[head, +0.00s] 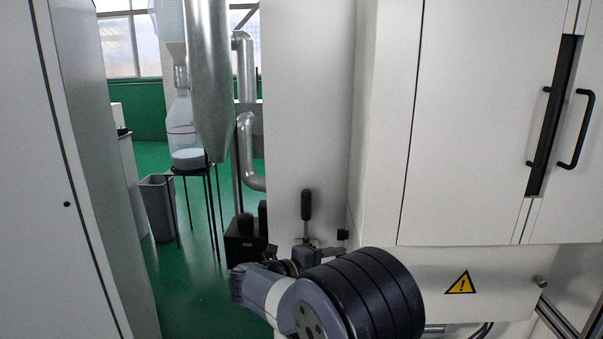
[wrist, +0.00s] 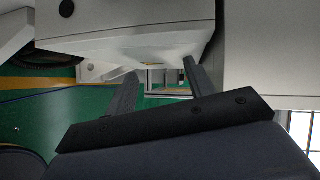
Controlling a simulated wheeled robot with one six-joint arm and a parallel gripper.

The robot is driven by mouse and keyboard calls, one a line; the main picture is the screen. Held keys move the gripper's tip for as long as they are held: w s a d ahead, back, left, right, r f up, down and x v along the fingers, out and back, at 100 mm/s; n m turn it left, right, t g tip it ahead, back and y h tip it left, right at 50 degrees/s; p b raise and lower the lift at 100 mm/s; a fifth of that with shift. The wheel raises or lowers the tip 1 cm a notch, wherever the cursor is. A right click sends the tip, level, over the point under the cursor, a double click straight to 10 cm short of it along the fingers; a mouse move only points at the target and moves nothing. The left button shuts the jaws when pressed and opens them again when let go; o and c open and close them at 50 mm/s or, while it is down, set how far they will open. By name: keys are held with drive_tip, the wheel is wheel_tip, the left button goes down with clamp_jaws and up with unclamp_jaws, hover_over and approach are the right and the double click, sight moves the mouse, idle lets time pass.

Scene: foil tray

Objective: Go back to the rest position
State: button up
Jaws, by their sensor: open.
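My gripper (wrist: 160,68) shows in the wrist view with its two dark fingers spread apart. It is open, and nothing is seen between the fingers. In the head view my arm is folded at the bottom centre, in front of the white cabinet (head: 480,130). The gripper's fingers cannot be made out in that view. No foil tray is seen in either view.
A black upright handle (head: 306,205) stands close behind my arm. A glass vessel (head: 184,135) on a thin-legged stand and a grey bin (head: 158,207) are further back at left. A white panel (head: 85,170) bounds the left; green floor (head: 190,285) lies between.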

drive_tip(key=a+r+n+g+y+p, duration=0.3)
drive_tip(key=a+r+n+y+p, duration=0.1)
drive_tip(key=p, duration=0.4)
drive_tip(key=shift+w+a+p, duration=0.3)
drive_tip(key=shift+w+a, duration=0.05)
drive_tip(key=shift+a, duration=0.1)
